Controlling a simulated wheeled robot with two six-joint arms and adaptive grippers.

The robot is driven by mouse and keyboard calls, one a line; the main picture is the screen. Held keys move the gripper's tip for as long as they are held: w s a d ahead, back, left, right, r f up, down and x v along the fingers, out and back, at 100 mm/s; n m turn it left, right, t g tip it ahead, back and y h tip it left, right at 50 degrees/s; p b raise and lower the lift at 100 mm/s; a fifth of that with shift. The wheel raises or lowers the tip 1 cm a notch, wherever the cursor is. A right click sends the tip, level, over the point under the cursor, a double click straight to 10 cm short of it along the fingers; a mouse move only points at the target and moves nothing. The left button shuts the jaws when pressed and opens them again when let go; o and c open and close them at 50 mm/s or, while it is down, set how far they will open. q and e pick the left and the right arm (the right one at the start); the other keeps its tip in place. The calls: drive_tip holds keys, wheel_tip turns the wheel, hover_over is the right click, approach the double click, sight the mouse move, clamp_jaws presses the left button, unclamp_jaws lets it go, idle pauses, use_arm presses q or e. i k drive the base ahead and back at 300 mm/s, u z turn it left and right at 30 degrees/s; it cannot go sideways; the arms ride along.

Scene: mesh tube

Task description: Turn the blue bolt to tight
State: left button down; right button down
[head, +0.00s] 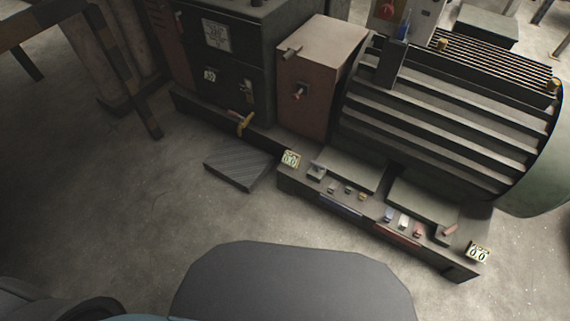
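A blue upright piece (403,29), which looks like the blue bolt, stands on top of a dark block (391,64) beside the ribbed motor housing (440,120) at the upper right. It is small, so I cannot tell how tight it is. Neither of my grippers is in view.
A low console (360,208) with several small coloured buttons and levers runs along the machine's front. A brown box (318,75) and dark cabinet (228,70) stand to its left. A dark plate (240,169) lies on the floor. The floor (110,210) at left is clear.

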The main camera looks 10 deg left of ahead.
sight(318, 166)
drive_tip(key=u, duration=0.2)
drive_tip(key=i, duration=0.9)
drive_tip(key=z, duration=0.05)
